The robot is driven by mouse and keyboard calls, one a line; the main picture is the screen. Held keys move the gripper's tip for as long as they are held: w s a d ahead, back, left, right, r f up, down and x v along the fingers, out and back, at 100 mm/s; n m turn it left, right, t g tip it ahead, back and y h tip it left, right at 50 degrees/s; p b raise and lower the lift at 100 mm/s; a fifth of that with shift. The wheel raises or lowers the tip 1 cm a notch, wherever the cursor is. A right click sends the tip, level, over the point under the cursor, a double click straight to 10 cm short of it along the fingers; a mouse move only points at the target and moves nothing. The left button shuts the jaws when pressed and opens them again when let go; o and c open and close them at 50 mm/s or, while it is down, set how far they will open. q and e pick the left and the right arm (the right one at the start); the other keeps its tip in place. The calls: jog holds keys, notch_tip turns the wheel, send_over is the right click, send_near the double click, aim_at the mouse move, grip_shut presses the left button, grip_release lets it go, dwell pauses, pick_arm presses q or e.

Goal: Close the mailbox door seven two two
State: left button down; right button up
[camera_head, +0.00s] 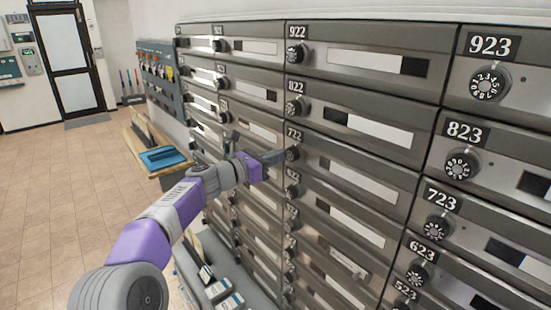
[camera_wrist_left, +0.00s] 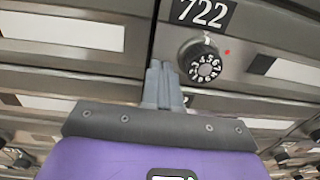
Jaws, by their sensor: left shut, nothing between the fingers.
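The mailbox door 722 (camera_head: 345,172) is in the middle of the grey mailbox wall in the head view, with a number plate and a round black dial at its left end. It looks flush with its neighbours. Its dial (camera_wrist_left: 201,61) shows close up in the wrist view. My left gripper (camera_head: 276,160) is shut and empty, with its fingertips beside the left edge of door 722, just left of the dial. The fingers (camera_wrist_left: 163,82) point at the seam left of the dial in the wrist view; I cannot tell whether they touch. My right gripper is not in view.
Rows of similar doors surround it, with 822 (camera_head: 350,125) above and 723 (camera_head: 480,240) to the right. A wooden shelf with a blue item (camera_head: 162,157) is at left. Grey trays with envelopes (camera_head: 218,290) lie below my arm. The tiled floor at left is clear.

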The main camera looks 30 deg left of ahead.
pick_arm(q)
jog(key=v, duration=1.3)
jog(key=shift+s, duration=0.2)
jog(key=shift+d+f, duration=0.1)
jog(key=w+d+f+m+g+y, duration=0.1)
jog(key=w+d+f+g, duration=0.15)
jog(key=f, duration=0.85)
jog(key=w+d+f+m+g, duration=0.1)
jog(key=w+d+f+g, duration=0.15)
jog(key=f, duration=0.85)
jog(key=s+d+f+m+g, duration=0.2)
jog(key=d+f+m+g, duration=0.1)
jog(key=f, duration=0.6)
jog(key=s+d+f+m+g, duration=0.1)
jog(key=d+f+m+g, duration=0.15)
jog(key=f, duration=0.55)
jog(key=s+d+f+m+g+y, duration=0.1)
jog(key=s+d+f+m+g, duration=0.1)
jog(key=s+d+f+m, duration=0.4)
jog(key=s+d+f+m+g, duration=0.2)
jog(key=s+d+f+m, duration=0.15)
jog(key=f, duration=0.55)
jog(key=s+d+f+m+g, duration=0.1)
jog(key=s+d+f+m, duration=0.6)
jog(key=s+d+m, duration=0.4)
jog(key=shift+s+d+m+g, duration=0.4)
jog(key=shift+s+m, duration=0.1)
jog(key=shift+s, duration=0.15)
